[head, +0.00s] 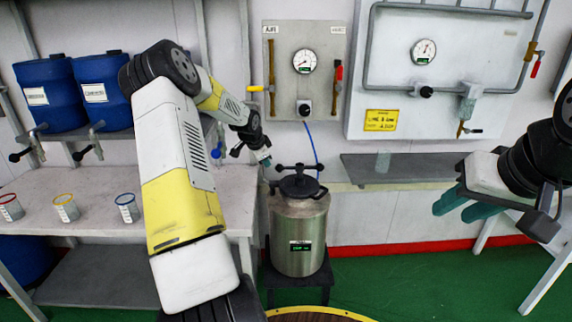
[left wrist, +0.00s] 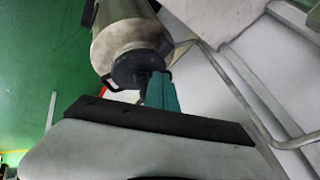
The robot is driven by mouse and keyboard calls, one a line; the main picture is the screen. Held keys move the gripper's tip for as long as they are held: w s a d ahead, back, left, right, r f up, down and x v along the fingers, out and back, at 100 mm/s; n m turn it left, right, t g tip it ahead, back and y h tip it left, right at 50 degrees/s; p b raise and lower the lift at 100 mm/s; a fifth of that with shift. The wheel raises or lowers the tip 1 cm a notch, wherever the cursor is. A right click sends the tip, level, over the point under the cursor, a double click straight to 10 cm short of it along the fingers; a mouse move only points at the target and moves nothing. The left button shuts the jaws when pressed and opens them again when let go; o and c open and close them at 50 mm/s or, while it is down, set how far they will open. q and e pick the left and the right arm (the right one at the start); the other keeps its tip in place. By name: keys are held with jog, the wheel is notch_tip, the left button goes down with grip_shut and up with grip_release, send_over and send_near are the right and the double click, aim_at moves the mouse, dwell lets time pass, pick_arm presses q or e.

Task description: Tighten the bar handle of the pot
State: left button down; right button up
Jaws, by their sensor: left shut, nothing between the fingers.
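The pot (head: 300,238) is a steel cylinder with a dark lid and a small display, standing upright on a dark stand. Its black bar handle (head: 301,168) lies across the top of the lid. My left gripper (head: 266,161) is shut and empty, just left of and slightly above the bar handle. In the left wrist view its teal fingers (left wrist: 160,90) are together in front of the pot's dark lid (left wrist: 135,68); they hide part of the lid, and contact cannot be told. My right gripper (head: 452,212) is open and empty at the right, away from the pot.
A wall panel with a gauge (head: 304,61) and a blue hose is behind the pot. A grey shelf (head: 400,168) juts out to the right. Several cups stand on the left bench (head: 95,217), below blue barrels (head: 101,92). The green floor right of the pot is clear.

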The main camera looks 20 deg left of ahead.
pick_arm(q)
jog(key=shift+a+v, duration=0.25)
jog(key=shift+v, duration=0.75)
jog(key=shift+a+v, duration=0.25)
jog(key=shift+v, duration=0.8)
jog(key=shift+w+r, duration=0.1)
jog(key=shift+w, duration=0.05)
jog(key=s+d+r+n+y, duration=0.1)
jog(key=s+d+r+n, duration=0.2)
jog(key=s+d+r, duration=1.2)
jog(key=s+d+r+n+h, duration=0.1)
jog(key=s+d+n, duration=0.2)
jog(key=s, duration=0.9)
jog(key=s+d+r+n+h, duration=0.1)
jog(key=s+d+n, duration=0.2)
jog(key=s, duration=0.9)
jog(key=shift+s+d+g+h, duration=0.15)
jog(key=shift+d+g+h, duration=0.2)
jog(key=shift+d, duration=0.5)
jog(key=shift+r, duration=0.2)
